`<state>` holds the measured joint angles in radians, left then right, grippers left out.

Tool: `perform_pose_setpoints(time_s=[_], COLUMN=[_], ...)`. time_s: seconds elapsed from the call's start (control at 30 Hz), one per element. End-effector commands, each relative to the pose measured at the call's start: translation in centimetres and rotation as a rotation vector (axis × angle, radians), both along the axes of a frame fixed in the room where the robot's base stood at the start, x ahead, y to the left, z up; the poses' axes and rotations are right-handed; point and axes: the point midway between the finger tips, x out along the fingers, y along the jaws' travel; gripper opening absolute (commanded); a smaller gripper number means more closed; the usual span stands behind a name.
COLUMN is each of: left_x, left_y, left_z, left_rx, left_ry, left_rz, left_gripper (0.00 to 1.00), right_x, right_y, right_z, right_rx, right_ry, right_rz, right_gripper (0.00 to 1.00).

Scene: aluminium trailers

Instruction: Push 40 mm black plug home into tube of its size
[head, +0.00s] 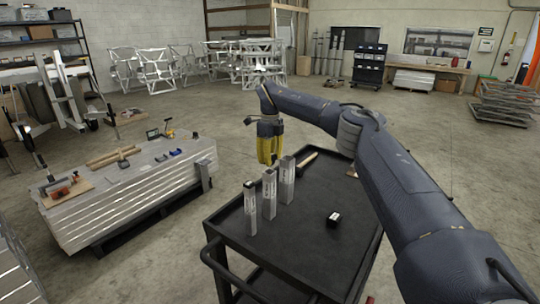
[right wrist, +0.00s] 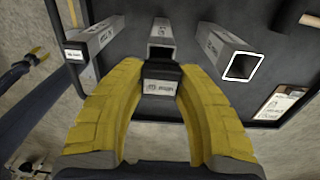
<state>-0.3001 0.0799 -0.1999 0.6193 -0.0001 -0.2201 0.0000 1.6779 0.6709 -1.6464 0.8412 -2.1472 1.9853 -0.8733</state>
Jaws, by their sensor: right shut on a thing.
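Three square aluminium tubes stand upright on the black cart (head: 308,243): a near one (head: 250,210), a middle one (head: 269,196) and a far one (head: 286,182). My right gripper (head: 268,152), with yellow fingers, is above the cart. In the right wrist view it is shut on a labelled black plug (right wrist: 161,80). That plug is beside the open mouth of the middle tube (right wrist: 161,52) in the picture; the height between them is unclear. The right-hand tube (right wrist: 240,66) is open. The left-hand tube (right wrist: 92,42) appears to have a labelled black end. Another black plug (head: 333,218) lies on the cart.
A wooden-handled tool (head: 307,159) lies at the cart's far edge. A stack of aluminium panels (head: 130,195) with tools stands left of the cart.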

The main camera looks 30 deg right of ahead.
Motion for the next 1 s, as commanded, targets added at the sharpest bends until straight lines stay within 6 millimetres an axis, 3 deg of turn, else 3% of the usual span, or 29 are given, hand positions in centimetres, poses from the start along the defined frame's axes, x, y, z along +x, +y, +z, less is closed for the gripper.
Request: perform_pose_setpoints(time_s=[1.0], left_x=[0.1], left_y=[0.0], left_z=[0.0], left_rx=[0.0], left_ry=[-0.001], left_rz=[0.0], left_gripper=[0.47], right_x=[0.0], right_y=[0.0], right_z=[-4.1], right_rx=[0.0], right_ry=[0.0], right_rz=[0.0], right_gripper=[0.11])
